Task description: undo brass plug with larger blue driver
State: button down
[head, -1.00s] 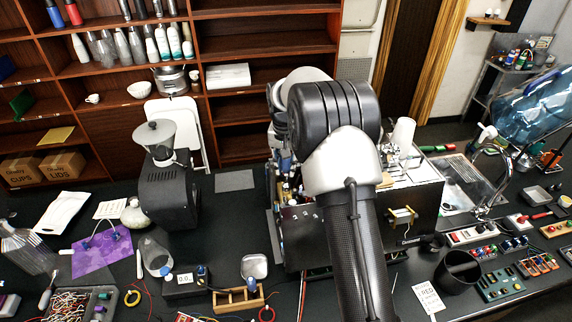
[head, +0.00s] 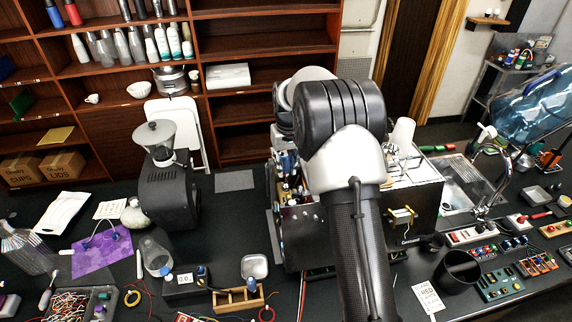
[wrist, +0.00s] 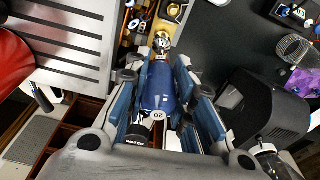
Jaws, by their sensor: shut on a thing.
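In the wrist view my gripper (wrist: 161,82) is shut on a blue driver (wrist: 158,92), with one finger on each side of its thick handle. A round pale tag on the handle's end seems to read 20. A shiny brass piece (wrist: 162,43), likely the brass plug, shows just beyond the driver's front end. I cannot tell whether the driver's tip touches it or sits in it. In the head view the opened brewer (head: 412,215) stands behind my arm, which hides my gripper, the held driver and the plug.
Brewer innards and a slatted metal top (wrist: 62,40) lie close to my gripper. A black grinder (head: 168,190) stands to the left. A wooden rack (head: 238,301) holding a blue-topped item is at the front. A black cup (head: 460,272) is at the right. A grey mat (head: 234,181) lies bare.

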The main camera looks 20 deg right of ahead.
aim_at(286, 155)
jog(key=shift+r+p, duration=1)
jog(key=shift+r, duration=0.55)
notch_tip(286, 155, up, 5)
jog(key=p, duration=0.3)
